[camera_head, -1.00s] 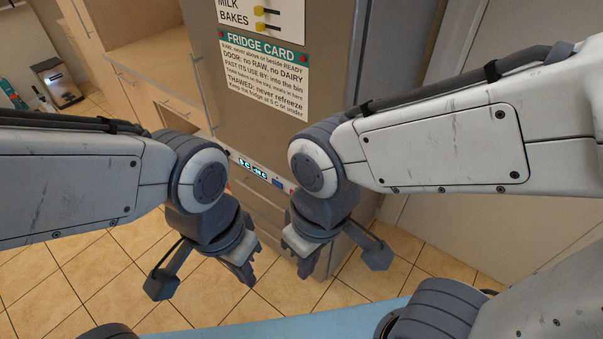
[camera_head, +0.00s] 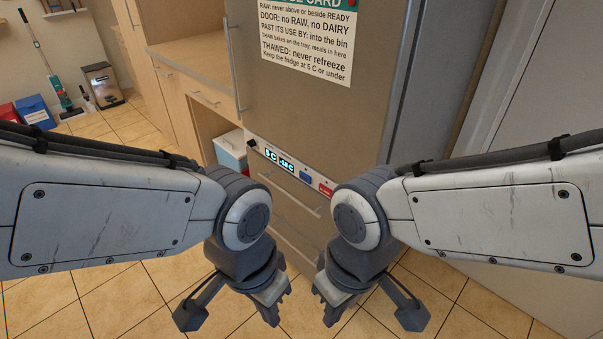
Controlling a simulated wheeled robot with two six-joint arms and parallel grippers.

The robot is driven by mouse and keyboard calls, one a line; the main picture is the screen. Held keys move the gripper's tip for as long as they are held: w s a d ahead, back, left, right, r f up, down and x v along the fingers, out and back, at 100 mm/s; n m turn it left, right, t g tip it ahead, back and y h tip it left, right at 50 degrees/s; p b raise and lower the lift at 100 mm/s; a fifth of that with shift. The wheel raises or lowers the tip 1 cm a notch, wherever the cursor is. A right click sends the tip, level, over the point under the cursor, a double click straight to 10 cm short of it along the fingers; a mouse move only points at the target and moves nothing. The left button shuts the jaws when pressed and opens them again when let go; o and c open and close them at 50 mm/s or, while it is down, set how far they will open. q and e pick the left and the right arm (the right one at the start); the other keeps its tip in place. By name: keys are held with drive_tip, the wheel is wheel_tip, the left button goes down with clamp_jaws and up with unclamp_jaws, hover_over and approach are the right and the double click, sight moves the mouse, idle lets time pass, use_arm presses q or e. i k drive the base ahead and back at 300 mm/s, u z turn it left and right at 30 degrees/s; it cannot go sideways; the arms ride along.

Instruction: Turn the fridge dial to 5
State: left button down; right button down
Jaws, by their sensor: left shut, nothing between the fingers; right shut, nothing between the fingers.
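The grey fridge (camera_head: 320,105) stands ahead, with a narrow control strip across its front below the upper door. A small dark round knob (camera_head: 252,144) sits at the strip's left end and looks like the dial; its marks are too small to read. Beside it, one lit display (camera_head: 271,154) seems to read 5 C and another (camera_head: 287,164) seems to read -18 C. My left gripper (camera_head: 271,312) and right gripper (camera_head: 331,312) hang low in front of the fridge, pointing down. Both are shut and empty, apart from the strip and from each other.
A blue label (camera_head: 306,177) and a red label (camera_head: 326,189) are on the strip's right. A fridge card (camera_head: 307,45) hangs on the door. Wooden cabinets (camera_head: 190,60) stand left, with a lidded box (camera_head: 231,150) in an opening. Tiled floor (camera_head: 100,290) is clear at left.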

sight(251, 143)
drive_tip(key=u, duration=0.55)
drive_tip(key=i, duration=0.75)
drive_tip(key=u, duration=0.3)
